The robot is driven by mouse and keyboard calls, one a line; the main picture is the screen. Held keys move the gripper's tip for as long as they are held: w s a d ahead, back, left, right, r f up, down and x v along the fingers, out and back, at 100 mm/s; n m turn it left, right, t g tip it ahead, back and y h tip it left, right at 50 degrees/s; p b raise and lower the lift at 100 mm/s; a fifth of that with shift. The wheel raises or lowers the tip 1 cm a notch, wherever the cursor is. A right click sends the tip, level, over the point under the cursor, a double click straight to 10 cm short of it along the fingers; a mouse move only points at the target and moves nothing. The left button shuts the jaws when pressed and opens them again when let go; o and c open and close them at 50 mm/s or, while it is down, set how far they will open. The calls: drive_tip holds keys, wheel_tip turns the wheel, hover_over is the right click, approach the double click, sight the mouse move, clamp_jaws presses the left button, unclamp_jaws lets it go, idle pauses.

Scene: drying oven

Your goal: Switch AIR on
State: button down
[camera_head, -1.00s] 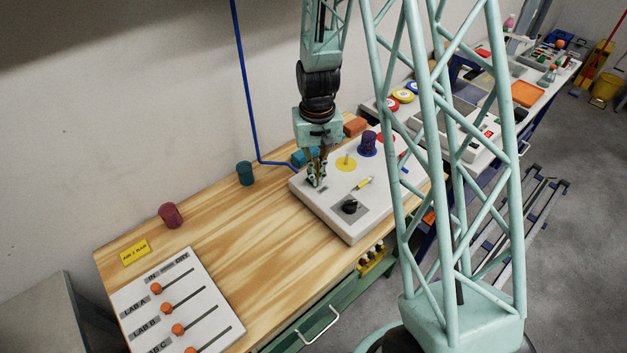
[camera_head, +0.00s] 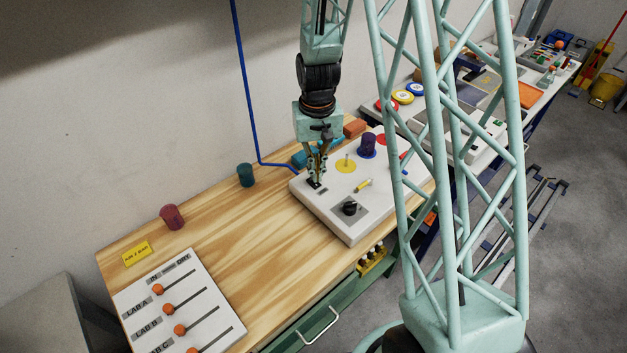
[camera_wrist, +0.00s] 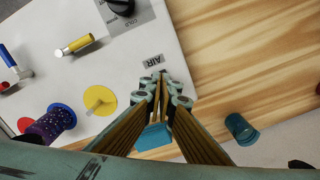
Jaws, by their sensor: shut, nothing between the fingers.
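The white panel (camera_head: 335,215) lies on the wooden bench, and the AIR label (camera_wrist: 153,60) on it shows in the wrist view. A small dark piece, seemingly the AIR switch (camera_head: 312,184), sits by the panel's left edge in the head view. My gripper (camera_head: 319,181) is shut and empty, pointing down right at this piece. In the wrist view the shut fingertips (camera_wrist: 161,80) are just below the AIR label and hide most of the switch. I cannot tell whether they touch it or which way it is set.
The panel also holds a black knob (camera_head: 350,207), a yellow handle (camera_head: 364,185), a yellow disc with a peg (camera_head: 346,163) and a purple cylinder (camera_head: 367,145). A teal cylinder (camera_head: 245,175) stands left on the bench.

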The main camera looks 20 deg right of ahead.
drive_tip(key=shift+r+p, duration=0.9)
drive_tip(key=shift+r, duration=1.2)
drive_tip(key=r, duration=0.1)
wheel_tip(320, 180, up, 11)
drive_tip(key=t+b, duration=0.1)
drive_tip(key=b, duration=0.1)
hover_over(316, 185)
drive_tip(key=s+a, duration=0.3)
drive_tip(key=s, duration=0.2)
drive_tip(key=s+a+r+n+t+b, duration=0.1)
drive_tip(key=s+a+r+b, duration=0.1)
drive_tip(key=s+r, duration=0.6)
drive_tip(key=s+a+r+b, duration=0.1)
drive_tip(key=s+r, duration=0.1)
drive_tip(key=s, duration=0.5)
drive_tip(key=s+a+r+n+t+b, duration=0.1)
drive_tip(key=s+r+b, duration=0.1)
drive_tip(key=s, duration=0.5)
drive_tip(key=s+a+r+t+b, duration=0.1)
drive_tip(key=s+r, duration=0.3)
drive_tip(key=s, duration=0.3)
drive_tip(key=shift+a+r+n+b, duration=0.25)
drive_tip(key=shift+a+n+b, duration=0.05)
drive_tip(key=shift+a, duration=0.05)
